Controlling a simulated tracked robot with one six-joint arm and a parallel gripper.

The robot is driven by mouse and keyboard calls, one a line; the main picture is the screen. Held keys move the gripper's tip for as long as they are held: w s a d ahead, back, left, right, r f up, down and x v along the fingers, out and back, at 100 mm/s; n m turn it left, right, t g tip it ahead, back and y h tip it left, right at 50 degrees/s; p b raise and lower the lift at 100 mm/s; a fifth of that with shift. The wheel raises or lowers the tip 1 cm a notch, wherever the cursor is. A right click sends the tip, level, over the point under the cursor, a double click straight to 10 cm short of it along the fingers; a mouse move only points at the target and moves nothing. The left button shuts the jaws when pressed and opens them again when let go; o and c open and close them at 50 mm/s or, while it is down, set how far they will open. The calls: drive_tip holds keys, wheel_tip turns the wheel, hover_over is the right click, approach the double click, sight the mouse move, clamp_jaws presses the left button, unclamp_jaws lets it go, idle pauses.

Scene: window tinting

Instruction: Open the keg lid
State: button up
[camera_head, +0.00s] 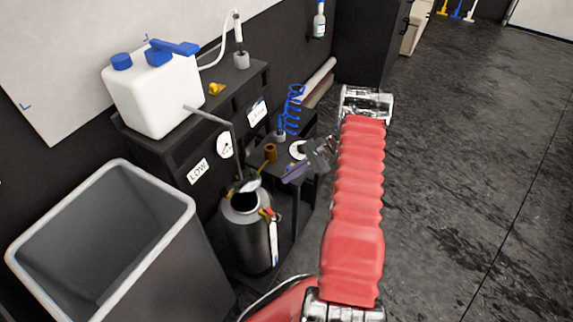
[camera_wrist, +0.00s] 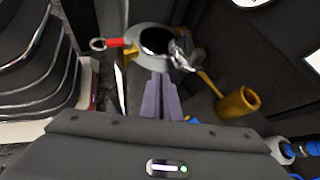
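The grey metal keg (camera_head: 248,240) stands on the floor beside the black cabinet. Its round mouth shows as a dark opening in both views, including on the keg top in the wrist view (camera_wrist: 133,50). A shiny metal piece, apparently the lid (camera_head: 248,184), stands at the mouth's back rim; it also shows in the wrist view (camera_wrist: 183,52), right of the opening. My gripper (camera_head: 290,174) is right of the keg, apart from it. In the wrist view its purple fingers (camera_wrist: 160,82) lie together, pointing toward the mouth, with nothing seen between them.
A grey bin (camera_head: 100,245) stands left of the keg. A white jug (camera_head: 155,95) with blue caps sits on the cabinet (camera_head: 190,150). A red-handled fitting (camera_wrist: 113,43) sticks out from the keg. Open floor lies right.

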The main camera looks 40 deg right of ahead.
drive_tip(key=s+a+r+n, duration=0.1)
drive_tip(key=s+a+r+n+g+h, duration=0.1)
drive_tip(key=r, duration=0.1)
drive_tip(key=s+a+r+n+g, duration=0.1)
drive_tip(key=r, duration=0.1)
drive_tip(key=shift+s+a+n+h, duration=0.25)
drive_tip(key=shift+s+n+h, duration=0.05)
drive_tip(key=shift+h, duration=0.1)
clamp_jaws()
drive_tip(key=s+a+r+n+t+h, duration=0.1)
drive_tip(key=s+a+r+n+h, duration=0.2)
drive_tip(key=s+a+r+n, duration=0.2)
drive_tip(key=s+a+r+n+t+h, duration=0.1)
drive_tip(key=s+a+r+n+h, duration=0.2)
drive_tip(key=s+a+r+n, duration=0.3)
drive_tip(key=s+a+r+n+t+h, duration=0.2)
drive_tip(key=s+a+r+n, duration=0.3)
drive_tip(key=a+r, duration=0.8)
drive_tip(key=shift+s+a+r+n+h, duration=0.3)
drive_tip(key=shift+s+r, duration=1.15)
drive_tip(key=shift+r, duration=3.35)
drive_tip(key=shift+d, duration=0.1)
